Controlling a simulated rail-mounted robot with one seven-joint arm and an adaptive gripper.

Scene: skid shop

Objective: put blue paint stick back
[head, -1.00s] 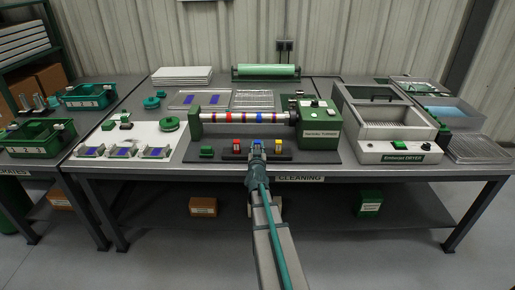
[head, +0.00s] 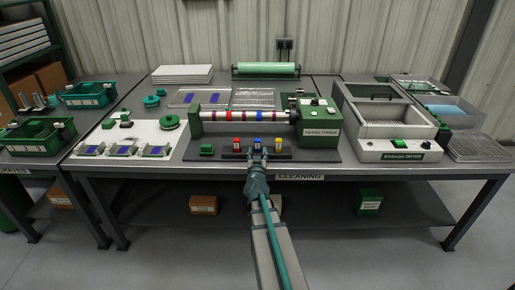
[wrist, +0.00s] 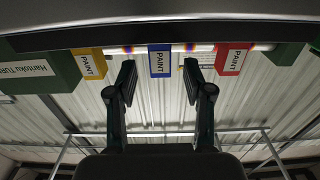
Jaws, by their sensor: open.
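The blue paint stick (head: 258,143) stands upright in the dark holder base (head: 215,158) in front of the turner, between the red paint stick (head: 237,143) and the yellow paint stick (head: 278,143). My gripper (head: 257,161) is just in front of it, apart from it, open and empty. In the wrist view, which is upside down, the blue stick (wrist: 159,61) shows beyond and between the two spread fingers (wrist: 161,82). The yellow stick (wrist: 89,64) and red stick (wrist: 232,60) stand on either side.
A striped rod (head: 240,116) runs behind the sticks into the green turner box (head: 318,127). The dryer (head: 398,151) stands at right, and small blue-topped pieces (head: 122,151) lie on a white mat at left.

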